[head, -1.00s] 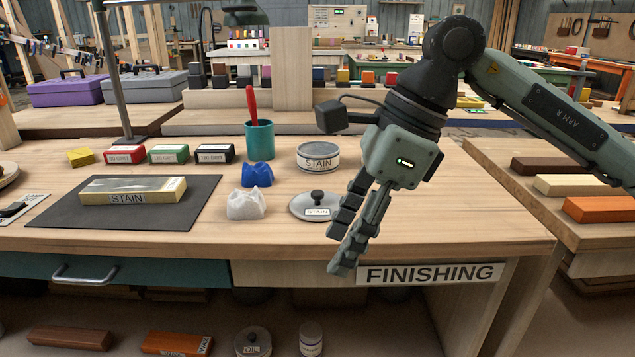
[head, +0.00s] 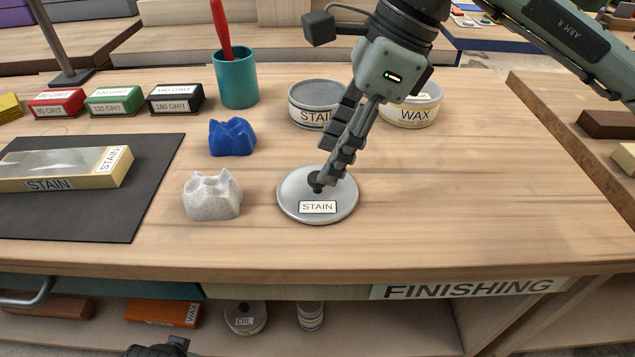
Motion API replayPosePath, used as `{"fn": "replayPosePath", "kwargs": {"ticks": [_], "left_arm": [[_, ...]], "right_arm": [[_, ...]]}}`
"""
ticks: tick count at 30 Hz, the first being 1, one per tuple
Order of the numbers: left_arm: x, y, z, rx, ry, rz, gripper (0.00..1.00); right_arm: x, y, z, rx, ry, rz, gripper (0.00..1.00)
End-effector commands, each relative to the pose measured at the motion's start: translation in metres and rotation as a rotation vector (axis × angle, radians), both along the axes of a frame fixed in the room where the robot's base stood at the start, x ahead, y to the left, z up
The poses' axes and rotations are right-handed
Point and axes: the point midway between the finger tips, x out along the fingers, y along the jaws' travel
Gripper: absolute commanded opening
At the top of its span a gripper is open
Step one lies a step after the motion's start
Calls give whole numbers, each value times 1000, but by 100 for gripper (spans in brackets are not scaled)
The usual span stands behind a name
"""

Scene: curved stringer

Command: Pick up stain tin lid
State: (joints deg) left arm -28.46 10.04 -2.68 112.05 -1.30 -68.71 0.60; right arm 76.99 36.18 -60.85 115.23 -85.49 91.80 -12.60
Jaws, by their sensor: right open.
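The stain tin lid (head: 290,202) is a grey round disc with a dark knob and a white STAIN label. It lies flat on the bench near the front edge. My right gripper (head: 323,181) points down at the lid, its fingertips at the knob and partly hiding it. It is open; whether the fingers touch the knob is hard to tell. The stain tin (head: 309,116) stands behind the lid, partly covered by the gripper.
A wax tin (head: 409,116) stands right behind the gripper. A white crumpled cloth (head: 212,196) and a blue one (head: 232,138) lie left of the lid. A teal cup (head: 237,80) stands behind. The bench (head: 460,190) is clear to the right.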

Motion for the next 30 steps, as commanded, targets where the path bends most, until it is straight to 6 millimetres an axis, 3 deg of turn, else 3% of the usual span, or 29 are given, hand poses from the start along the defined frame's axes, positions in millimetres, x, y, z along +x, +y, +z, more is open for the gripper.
{"fn": "replayPosePath", "kwargs": {"ticks": [8, 17, 28, 30], "left_arm": [[-1, -1, -18, -9, 7, 0, 40], [-1, -1, -19, -11, 8, 1, 40], [-2, -1, -19, -11, 8, 1, 40], [-2, -1, -19, -11, 8, 1, 40]], "right_arm": [[-2, 13, -37, 0, 1, 2, 48], [-2, 14, -41, 1, 0, 1, 48], [-2, 14, -41, 1, 0, 0, 2], [-2, 14, -41, 1, 0, 0, 0]]}}
